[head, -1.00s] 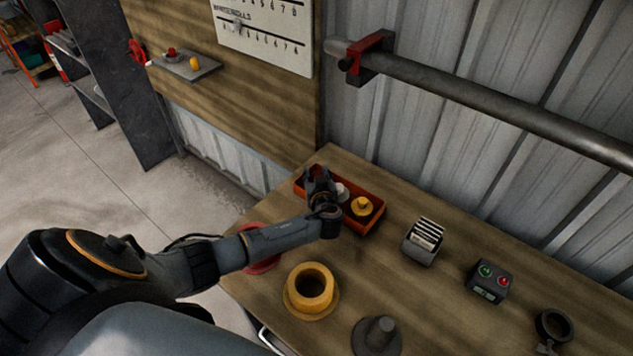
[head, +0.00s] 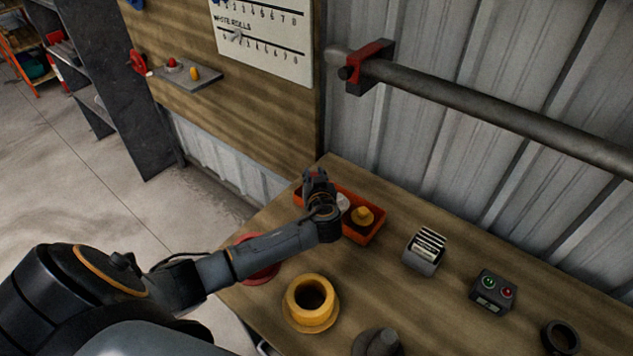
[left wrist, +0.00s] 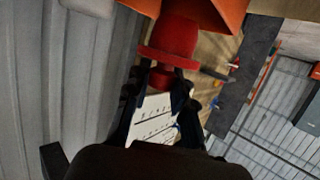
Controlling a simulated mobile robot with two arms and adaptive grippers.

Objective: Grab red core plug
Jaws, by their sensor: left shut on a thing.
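The red core plug (left wrist: 178,38) shows in the left wrist view, with a wide flange and a small knob. My left gripper (left wrist: 161,82) is shut on the knob, one finger on each side. In the head view my left gripper (head: 317,186) is over the left end of the orange tray (head: 368,236), and the red plug is hidden behind it. The tray also shows in the left wrist view (left wrist: 222,12), close to the plug; I cannot tell whether they touch. My right gripper is not in view.
A yellow plug (head: 362,215) and a white plug (head: 342,202) sit in the tray. A yellow flanged ring (head: 311,304), a red round piece (head: 258,266), a card holder (head: 425,251) and a button box (head: 492,290) stand on the bench. Bare wood lies between them.

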